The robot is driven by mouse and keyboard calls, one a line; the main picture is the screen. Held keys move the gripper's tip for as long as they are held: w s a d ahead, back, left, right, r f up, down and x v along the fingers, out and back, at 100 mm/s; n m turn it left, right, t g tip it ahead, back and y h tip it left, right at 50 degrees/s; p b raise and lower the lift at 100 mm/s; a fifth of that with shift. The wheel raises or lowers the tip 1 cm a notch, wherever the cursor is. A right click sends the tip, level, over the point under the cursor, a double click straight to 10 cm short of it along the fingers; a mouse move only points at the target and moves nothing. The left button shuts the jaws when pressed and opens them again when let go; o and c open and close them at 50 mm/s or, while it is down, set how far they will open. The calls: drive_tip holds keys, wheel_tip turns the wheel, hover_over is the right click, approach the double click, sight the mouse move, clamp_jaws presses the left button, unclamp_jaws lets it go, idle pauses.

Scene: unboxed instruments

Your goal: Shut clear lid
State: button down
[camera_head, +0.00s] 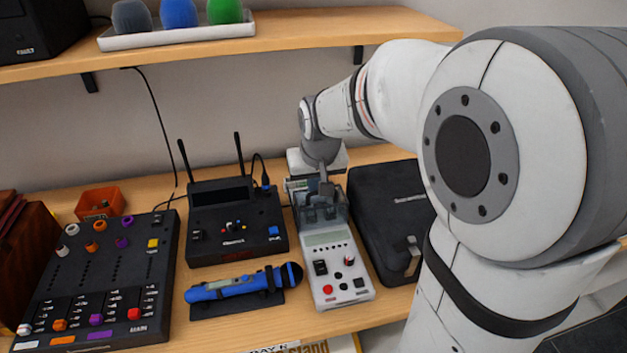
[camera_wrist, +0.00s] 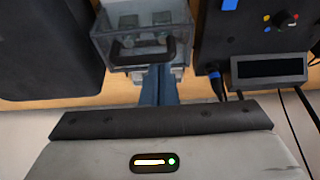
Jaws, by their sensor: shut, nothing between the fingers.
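The white instrument (camera_head: 328,262) stands on the bench with its display, knobs and switches facing front. Its clear lid (camera_head: 327,212) is a smoky see-through cover at the instrument's rear half; I cannot tell exactly how far it is open. My gripper (camera_head: 325,188) is shut and empty, pointing down at the lid's rear. In the wrist view its fingertips (camera_wrist: 158,70) are right at the handle; contact is unclear.
A black case (camera_head: 388,215) stands close on the right. A black box with two antennas (camera_head: 235,225) is on the left, with a cable (camera_head: 262,172) near the lid. A blue tool (camera_head: 235,286), mixer panel (camera_head: 100,275) and orange bin (camera_head: 100,201) lie further left. A shelf (camera_head: 290,25) hangs above.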

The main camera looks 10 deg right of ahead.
drive_tip(key=p+v, duration=0.6)
drive_tip(key=v, duration=0.4)
drive_tip(key=s+d+f, duration=0.1)
drive_tip(key=s, duration=1.6)
drive_tip(key=shift+s+d+f+g, duration=0.3)
drive_tip(key=shift+f+g, duration=0.05)
drive_tip(key=shift+g, duration=0.05)
